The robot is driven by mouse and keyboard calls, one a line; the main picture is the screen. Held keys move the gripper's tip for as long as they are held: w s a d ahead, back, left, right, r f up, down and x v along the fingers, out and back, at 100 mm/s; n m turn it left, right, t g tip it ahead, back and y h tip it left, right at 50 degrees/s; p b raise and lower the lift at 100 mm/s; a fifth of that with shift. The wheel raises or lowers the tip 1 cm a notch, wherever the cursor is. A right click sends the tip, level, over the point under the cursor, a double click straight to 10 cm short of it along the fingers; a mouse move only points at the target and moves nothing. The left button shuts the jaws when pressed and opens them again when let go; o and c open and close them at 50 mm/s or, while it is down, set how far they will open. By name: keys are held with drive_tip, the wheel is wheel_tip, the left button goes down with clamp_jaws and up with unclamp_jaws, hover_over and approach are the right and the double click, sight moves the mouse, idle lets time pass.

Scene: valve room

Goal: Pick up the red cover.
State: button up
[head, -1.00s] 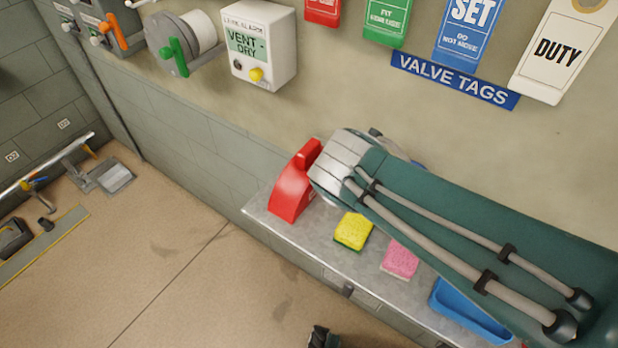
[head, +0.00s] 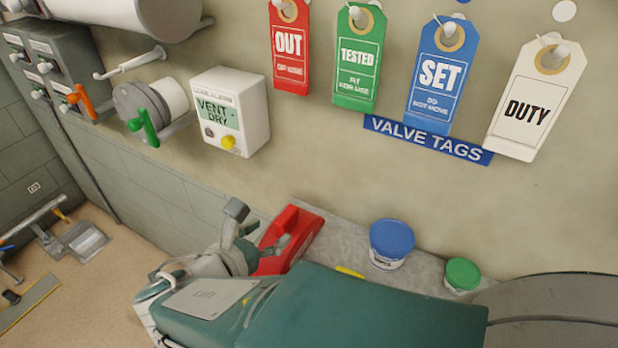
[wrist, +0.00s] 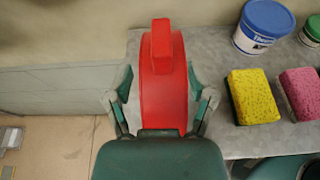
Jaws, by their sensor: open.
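The red cover (head: 287,238) stands on the grey bench against the wall, with a raised handle block on top. In the wrist view the red cover (wrist: 163,85) fills the middle, between the two fingers. My gripper (head: 256,228) is open, with one finger on each side of the cover. In the wrist view my gripper (wrist: 162,95) shows a gap between each upper finger part and the cover. The near end of the cover is hidden behind my gripper's palm.
On the bench (head: 340,225) stand a blue-lidded tub (head: 391,243) and a green-lidded tub (head: 462,275), right of the cover. A yellow sponge (wrist: 253,96) and a pink sponge (wrist: 300,93) lie nearby.

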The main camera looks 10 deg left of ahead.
sight(286, 219)
drive_tip(key=x, duration=0.6)
clamp_jaws()
